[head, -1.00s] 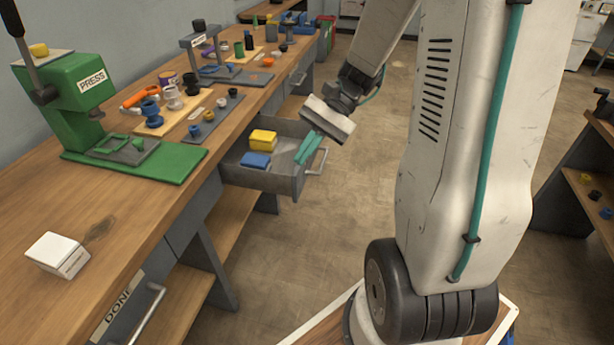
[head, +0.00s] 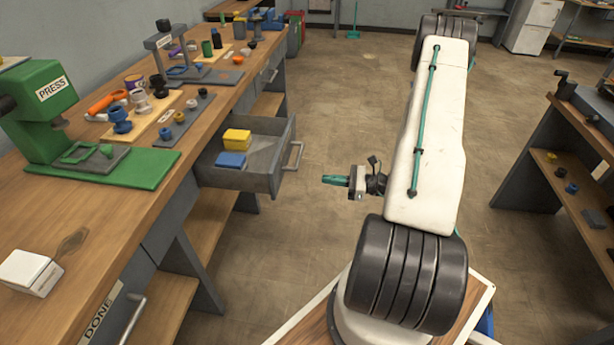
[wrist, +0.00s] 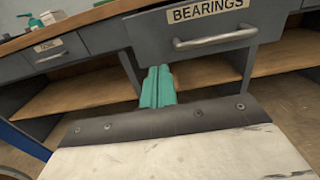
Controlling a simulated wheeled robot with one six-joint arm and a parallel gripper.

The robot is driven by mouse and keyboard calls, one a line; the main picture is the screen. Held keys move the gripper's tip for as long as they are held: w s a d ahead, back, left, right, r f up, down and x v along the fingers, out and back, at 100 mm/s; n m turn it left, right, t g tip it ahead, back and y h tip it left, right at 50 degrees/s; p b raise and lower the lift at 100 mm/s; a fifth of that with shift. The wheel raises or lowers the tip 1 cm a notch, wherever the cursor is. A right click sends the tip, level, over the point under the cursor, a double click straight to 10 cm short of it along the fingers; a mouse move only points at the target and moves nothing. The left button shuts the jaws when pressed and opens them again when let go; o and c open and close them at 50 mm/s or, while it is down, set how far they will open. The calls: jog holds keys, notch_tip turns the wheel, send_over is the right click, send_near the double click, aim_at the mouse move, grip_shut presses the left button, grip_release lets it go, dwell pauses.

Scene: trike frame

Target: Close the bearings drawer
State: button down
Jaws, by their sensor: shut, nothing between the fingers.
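The bearings drawer (head: 262,180) stands pulled out from the long workbench in the head view. It holds a yellow box (head: 236,139) and a blue box (head: 231,160). In the wrist view its grey front (wrist: 205,60) carries a BEARINGS label (wrist: 208,9) above a bar handle (wrist: 215,38). The handle also shows in the head view (head: 296,156). My gripper (head: 328,180), with teal fingers, is shut and empty. It is to the right of the drawer front, apart from it, and points toward it. In the wrist view the fingers (wrist: 157,72) appear left of and below the handle.
The workbench (head: 120,200) carries a green press (head: 45,110), a white box (head: 30,272) and several small parts. A drawer labelled DONE (head: 102,315) is at the front. A second bench (head: 570,140) stands at the right. The floor between is clear.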

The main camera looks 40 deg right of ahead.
aim_at(279, 174)
jog(key=x, duration=1.3)
jog(key=shift+s, duration=0.1)
jog(key=shift+a, duration=0.15)
jog(key=shift+w, duration=0.2)
